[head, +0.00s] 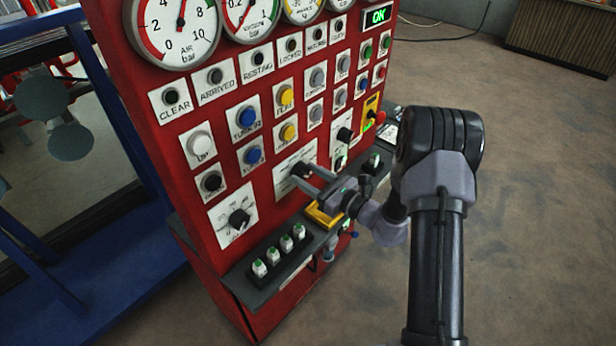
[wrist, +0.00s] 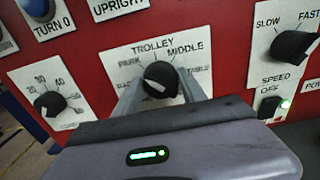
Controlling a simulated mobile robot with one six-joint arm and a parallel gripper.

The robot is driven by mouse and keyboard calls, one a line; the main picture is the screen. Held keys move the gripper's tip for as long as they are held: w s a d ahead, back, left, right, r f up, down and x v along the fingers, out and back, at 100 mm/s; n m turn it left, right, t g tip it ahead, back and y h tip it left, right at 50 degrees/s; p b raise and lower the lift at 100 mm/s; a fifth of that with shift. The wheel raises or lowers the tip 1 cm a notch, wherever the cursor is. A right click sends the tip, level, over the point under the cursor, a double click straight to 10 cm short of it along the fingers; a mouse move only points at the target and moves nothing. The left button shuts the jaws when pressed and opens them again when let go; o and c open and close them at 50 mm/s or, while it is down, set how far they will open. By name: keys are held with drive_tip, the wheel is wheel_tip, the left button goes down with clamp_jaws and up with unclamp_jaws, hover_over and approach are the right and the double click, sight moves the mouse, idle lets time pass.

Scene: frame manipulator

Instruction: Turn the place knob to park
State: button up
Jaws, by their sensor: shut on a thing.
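The place knob (wrist: 160,76) is black and sits on a white plate (wrist: 122,56) on the red panel, with PARK, TROLLEY and MIDDLE printed around it. Other labels are partly hidden by my fingers. A pale mark shows on the knob's lower left face; which label it points to is hard to tell. My gripper (wrist: 162,88) has one finger on each side of the knob and is shut on it. In the head view my gripper (head: 306,180) reaches the same knob (head: 301,170) from the right.
A speed knob (wrist: 294,46) with a green-lit switch (wrist: 284,104) is on the right, and another dial (wrist: 50,103) on the left. Below, a ledge (head: 262,295) carries several green-topped switches (head: 272,255) and a yellow-framed part (head: 322,216).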

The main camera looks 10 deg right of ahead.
drive_tip(key=o, duration=1.4)
drive_tip(key=shift+c, duration=0.2)
drive_tip(key=p+v, duration=0.2)
drive_tip(key=v, duration=1.5)
drive_tip(key=shift+s+d, duration=0.15)
drive_tip(key=shift+s, duration=0.05)
